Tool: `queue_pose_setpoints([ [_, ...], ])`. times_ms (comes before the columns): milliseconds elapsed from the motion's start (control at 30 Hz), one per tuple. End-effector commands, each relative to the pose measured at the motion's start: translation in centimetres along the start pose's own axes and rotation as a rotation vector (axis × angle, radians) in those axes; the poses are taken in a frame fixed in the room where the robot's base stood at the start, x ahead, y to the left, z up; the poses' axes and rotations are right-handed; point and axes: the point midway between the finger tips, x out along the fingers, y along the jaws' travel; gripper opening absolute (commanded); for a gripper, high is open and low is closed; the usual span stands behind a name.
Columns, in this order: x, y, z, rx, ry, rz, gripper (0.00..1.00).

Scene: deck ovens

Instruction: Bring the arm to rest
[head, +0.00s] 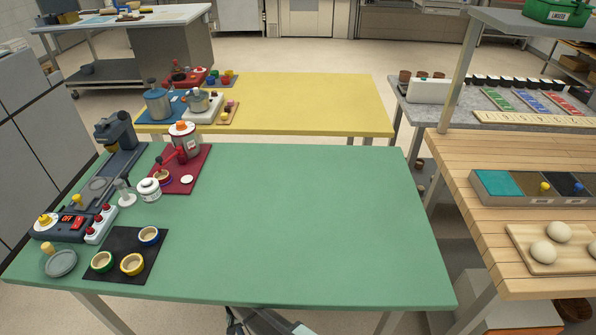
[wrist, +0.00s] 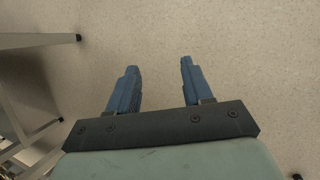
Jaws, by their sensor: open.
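My gripper (wrist: 157,85) shows in the wrist view with its two blue fingers apart and nothing between them. Beneath the fingers is bare speckled floor. In the head view a part of my arm (head: 262,321) shows at the bottom edge, in front of the near edge of the green table (head: 310,220). The fingers cannot be made out in the head view.
Coffee gear, a red mat (head: 184,183) and a black mat (head: 122,262) with several rings crowd the green table's left side. Its middle and right are clear. A yellow table (head: 310,100) stands behind, a wooden counter (head: 480,190) at right. Table legs (wrist: 30,42) show in the wrist view.

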Motion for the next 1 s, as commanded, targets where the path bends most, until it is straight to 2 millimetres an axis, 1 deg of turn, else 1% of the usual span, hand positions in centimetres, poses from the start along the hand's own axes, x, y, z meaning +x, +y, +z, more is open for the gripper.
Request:
queue_pose_setpoints([
  [33,1.1,2.4,0.7,0.022,-0.037,0.014,0.50],
  [100,2.3,5.3,1.6,0.047,-0.088,0.032,0.50],
  [167,3.4,7.8,2.6,0.070,-0.135,0.046,0.50],
  [200,4.1,9.4,3.3,0.084,-0.165,0.054,0.50],
  [267,5.1,11.8,4.4,0.103,-0.209,0.063,0.50],
  [300,5.6,13.3,5.3,0.114,-0.238,0.066,0.50],
  [400,6.9,16.8,7.5,0.137,-0.300,0.064,0.50],
  [500,7.9,19.8,9.8,0.149,-0.345,0.044,0.50],
  [700,9.0,24.8,14.6,0.150,-0.380,-0.039,0.50],
  [900,9.4,28.4,19.4,0.136,-0.361,-0.146,0.50],
  [1000,9.4,29.8,21.8,0.130,-0.342,-0.197,0.50],
])
